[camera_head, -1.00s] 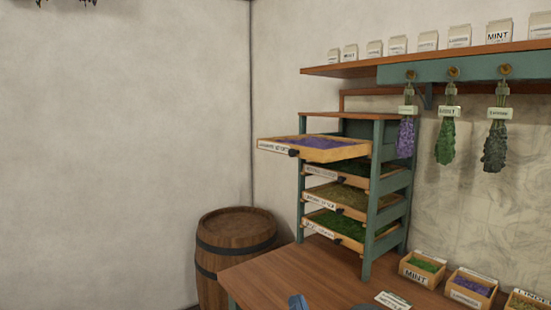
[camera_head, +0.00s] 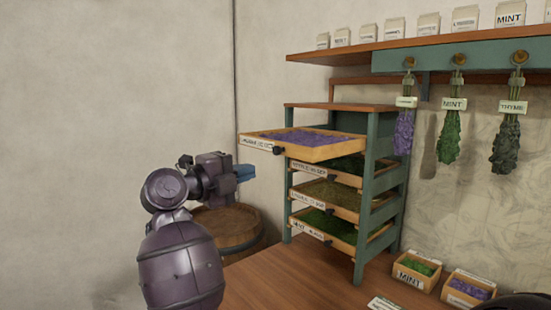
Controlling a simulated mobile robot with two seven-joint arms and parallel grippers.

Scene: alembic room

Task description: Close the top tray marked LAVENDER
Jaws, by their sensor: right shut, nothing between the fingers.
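The top tray (camera_head: 325,152) is a wooden drawer filled with purple herb, pulled well out of the green rack (camera_head: 384,150) towards the front left. Its front carries a white label (camera_head: 257,143), too blurred to read surely, and a dark knob (camera_head: 279,150).
Several lower trays (camera_head: 322,228) sit inside the rack on the wooden table (camera_head: 290,285). A barrel (camera_head: 232,225) stands behind my arm. Herb boxes (camera_head: 416,268) are at the right. A shelf (camera_head: 340,55) with hanging bunches (camera_head: 453,135) is above right. The left wall side is clear.

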